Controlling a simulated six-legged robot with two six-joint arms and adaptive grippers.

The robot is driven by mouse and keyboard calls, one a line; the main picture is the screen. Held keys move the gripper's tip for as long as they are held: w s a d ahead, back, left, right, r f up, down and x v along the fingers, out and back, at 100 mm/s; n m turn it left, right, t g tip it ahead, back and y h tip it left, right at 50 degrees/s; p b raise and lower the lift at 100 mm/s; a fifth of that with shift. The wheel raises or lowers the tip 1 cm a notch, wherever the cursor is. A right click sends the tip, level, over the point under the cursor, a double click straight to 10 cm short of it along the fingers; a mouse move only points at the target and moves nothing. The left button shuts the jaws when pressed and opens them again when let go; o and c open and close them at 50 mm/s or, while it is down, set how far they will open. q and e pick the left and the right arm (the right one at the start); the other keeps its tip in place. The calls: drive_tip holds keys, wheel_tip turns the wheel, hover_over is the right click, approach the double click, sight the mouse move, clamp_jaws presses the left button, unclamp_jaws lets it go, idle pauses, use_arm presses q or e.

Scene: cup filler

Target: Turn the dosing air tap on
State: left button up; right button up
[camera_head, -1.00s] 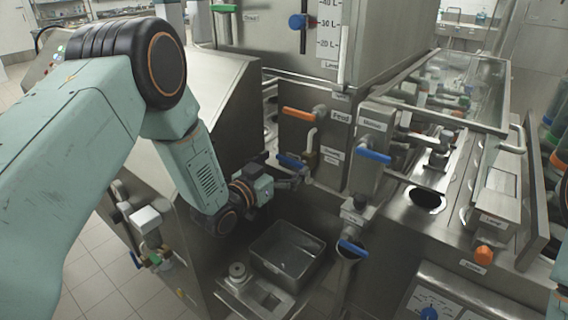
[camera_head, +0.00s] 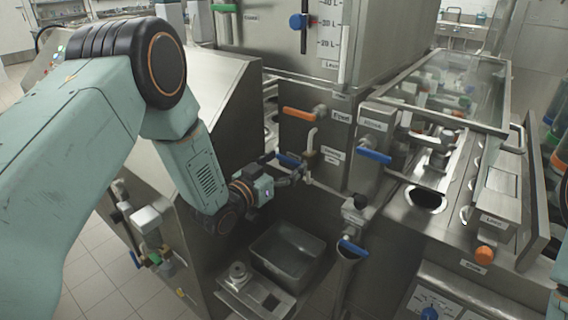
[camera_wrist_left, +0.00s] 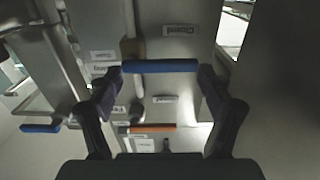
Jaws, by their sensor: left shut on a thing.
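A tap with a blue lever handle (camera_head: 288,160) sits low on the steel panel in the head view, beside a small label (camera_head: 331,155) whose words I cannot read surely. My left gripper (camera_head: 298,173) is at this tap. In the left wrist view the blue handle (camera_wrist_left: 160,66) lies straight across between my two dark fingertips, one at each end. My left gripper (camera_wrist_left: 161,72) is shut on it. The head view shows the fingers small and partly blended with the tap. My right gripper is not in view.
An orange-handled tap (camera_head: 299,114) is just above, and another blue-handled tap (camera_head: 374,157) is to the right. A lower blue-handled valve (camera_head: 352,247) stands near a steel basin (camera_head: 286,250) below my gripper. A slanted steel housing (camera_head: 213,95) stands behind my left arm.

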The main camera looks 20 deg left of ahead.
use_arm(q)
drive_tip(key=shift+r, duration=0.1)
drive_tip(key=shift+s+d+r+m+b, duration=0.2)
drive_tip(key=shift+d+r+m+b, duration=0.35)
drive_tip(key=shift+m, duration=2.45)
drive_tip(key=shift+s+d+r+m+b, duration=0.3)
drive_tip(key=shift+d+m+b, duration=0.4)
drive_tip(key=shift+m, duration=2.3)
drive_tip(key=shift+s+d+r+m+b, duration=0.15)
drive_tip(key=shift+d+r+m+b, duration=0.45)
drive_tip(key=shift+m, duration=2.4)
drive_tip(key=shift+d+f, duration=0.1)
drive_tip(key=shift+f, duration=0.05)
drive_tip(key=o, duration=1.6)
drive_tip(key=shift+o, duration=0.2)
drive_tip(key=shift+s, duration=0.1)
